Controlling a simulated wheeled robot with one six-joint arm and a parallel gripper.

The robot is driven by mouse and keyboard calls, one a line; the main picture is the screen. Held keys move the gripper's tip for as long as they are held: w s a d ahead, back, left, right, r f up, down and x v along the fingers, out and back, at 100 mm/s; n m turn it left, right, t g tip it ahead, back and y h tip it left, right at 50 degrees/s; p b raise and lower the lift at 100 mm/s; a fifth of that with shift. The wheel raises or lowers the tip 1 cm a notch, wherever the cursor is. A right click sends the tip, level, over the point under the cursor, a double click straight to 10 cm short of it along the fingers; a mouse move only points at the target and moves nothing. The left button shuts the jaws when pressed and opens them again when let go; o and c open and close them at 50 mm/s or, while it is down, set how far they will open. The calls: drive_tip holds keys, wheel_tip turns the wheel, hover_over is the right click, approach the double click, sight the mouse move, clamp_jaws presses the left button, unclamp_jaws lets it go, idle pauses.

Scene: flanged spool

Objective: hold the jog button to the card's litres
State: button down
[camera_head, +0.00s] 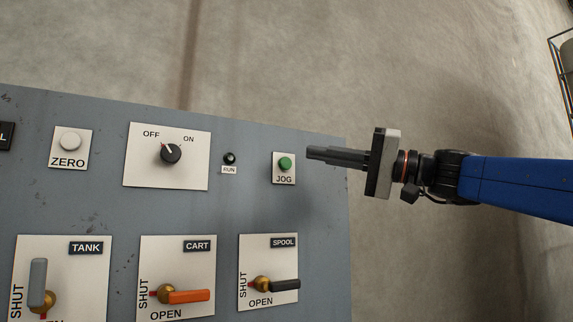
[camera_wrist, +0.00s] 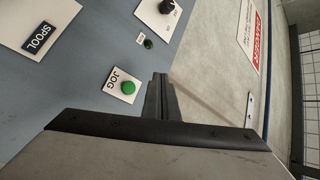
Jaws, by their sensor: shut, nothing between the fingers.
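The green JOG button (camera_head: 285,164) sits on a white plate at the right side of the grey-blue panel. It also shows in the wrist view (camera_wrist: 128,88), just left of my fingers. My gripper (camera_head: 309,153) is shut and empty, its fingertips pointing left, a little to the right of the button in the head view. I see a gap between the tips and the button; how far the tips stand off the panel face is hard to tell. No card with litres is readable in either view.
The panel (camera_head: 100,205) also has a white ZERO button (camera_head: 71,141), an OFF/ON knob (camera_head: 171,153) and a dark RUN lamp (camera_head: 230,158). Below are TANK (camera_head: 38,282), CART (camera_head: 188,296) and SPOOL (camera_head: 285,284) valve handles. A red-and-white sign (camera_wrist: 254,35) is in the wrist view.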

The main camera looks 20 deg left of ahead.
sight(285, 164)
drive_tip(key=shift+w+a, duration=1.45)
drive_tip(key=shift+a, duration=0.25)
drive_tip(key=shift+w+a, duration=1.4)
drive_tip(key=shift+a, duration=0.25)
drive_tip(key=shift+w+a, duration=0.1)
drive_tip(key=shift+w, duration=0.05)
drive_tip(key=shift+w+a, duration=0.15)
drive_tip(key=shift+a, duration=0.05)
drive_tip(key=shift+w+a, duration=0.3)
drive_tip(key=shift+a, duration=0.05)
idle(4.0)
